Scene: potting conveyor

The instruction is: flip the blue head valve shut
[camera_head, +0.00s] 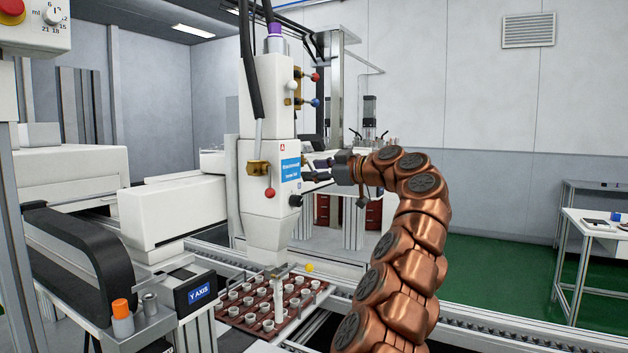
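The white dispensing head (268,120) stands upright in the middle of the head camera view. A small valve with a blue knob (315,102) sticks out from the right side of its upper block. Its lever angle is too small to read surely. My gripper (316,170) is to the right of the head's lower block, below the blue knob and apart from it. Its two fingers appear spread, with nothing visible between them. They point left toward the head, near the blue label.
A similar valve with a red knob (315,77) sits just above the blue one. Another red knob (270,193) is on the head's lower front, and a black knob (296,200) is near its lower right edge. A tray of white cups (233,312) lies below.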

